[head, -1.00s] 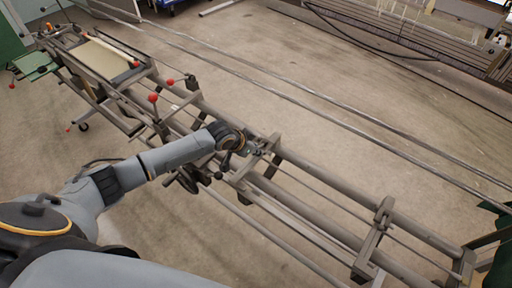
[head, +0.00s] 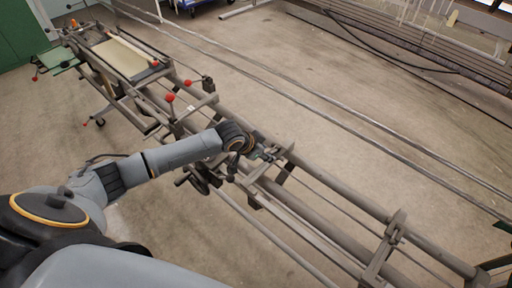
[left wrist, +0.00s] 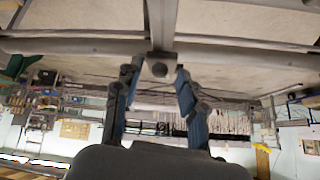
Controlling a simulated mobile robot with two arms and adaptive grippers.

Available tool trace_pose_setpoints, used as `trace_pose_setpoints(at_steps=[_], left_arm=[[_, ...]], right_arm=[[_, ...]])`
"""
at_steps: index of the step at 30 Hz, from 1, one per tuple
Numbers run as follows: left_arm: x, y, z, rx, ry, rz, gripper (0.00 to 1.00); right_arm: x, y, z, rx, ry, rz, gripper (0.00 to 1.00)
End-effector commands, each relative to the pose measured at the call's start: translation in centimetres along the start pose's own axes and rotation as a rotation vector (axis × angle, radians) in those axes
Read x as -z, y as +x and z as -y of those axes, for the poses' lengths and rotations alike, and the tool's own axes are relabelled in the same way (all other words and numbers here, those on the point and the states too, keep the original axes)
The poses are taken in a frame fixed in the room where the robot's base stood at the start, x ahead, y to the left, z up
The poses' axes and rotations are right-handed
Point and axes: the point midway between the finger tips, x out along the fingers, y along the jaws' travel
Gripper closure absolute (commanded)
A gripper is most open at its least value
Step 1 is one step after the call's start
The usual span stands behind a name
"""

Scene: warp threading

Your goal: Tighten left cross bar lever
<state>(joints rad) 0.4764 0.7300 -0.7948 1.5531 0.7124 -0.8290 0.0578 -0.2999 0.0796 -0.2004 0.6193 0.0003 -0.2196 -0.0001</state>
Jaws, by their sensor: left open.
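My left gripper (head: 268,153) is at a cross bar of the long grey metal frame (head: 345,196) in the head view. In the left wrist view its two blue-padded fingers (left wrist: 157,78) are open and spread apart. My right gripper is not in view.
Levers with red ball ends (head: 170,97) stand on the frame to the upper left, near a cream panel (head: 119,57). Another cross bar (head: 384,246) lies at lower right. Long thin rails (head: 330,104) run behind the frame. Bare concrete floor (head: 250,75) lies between.

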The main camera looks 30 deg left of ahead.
Motion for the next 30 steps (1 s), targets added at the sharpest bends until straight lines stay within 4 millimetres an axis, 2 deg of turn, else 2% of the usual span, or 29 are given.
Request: trace_pose_setpoints(at_steps=[9, 15, 21, 30], left_arm=[[-0.1, -6.2, 0.1, 0.002, 0.002, 0.000, 0.59], [-0.1, -8.7, 0.1, 0.001, 0.000, 0.000, 0.59], [0.0, -9.3, 0.0, 0.001, -0.001, 0.000, 0.59], [0.2, -8.8, -0.3, -0.005, -0.004, -0.001, 0.60]], right_arm=[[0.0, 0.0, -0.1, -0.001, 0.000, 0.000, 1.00], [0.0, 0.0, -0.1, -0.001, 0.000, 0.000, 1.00], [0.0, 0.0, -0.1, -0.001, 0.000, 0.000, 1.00], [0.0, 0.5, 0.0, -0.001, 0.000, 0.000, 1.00]])
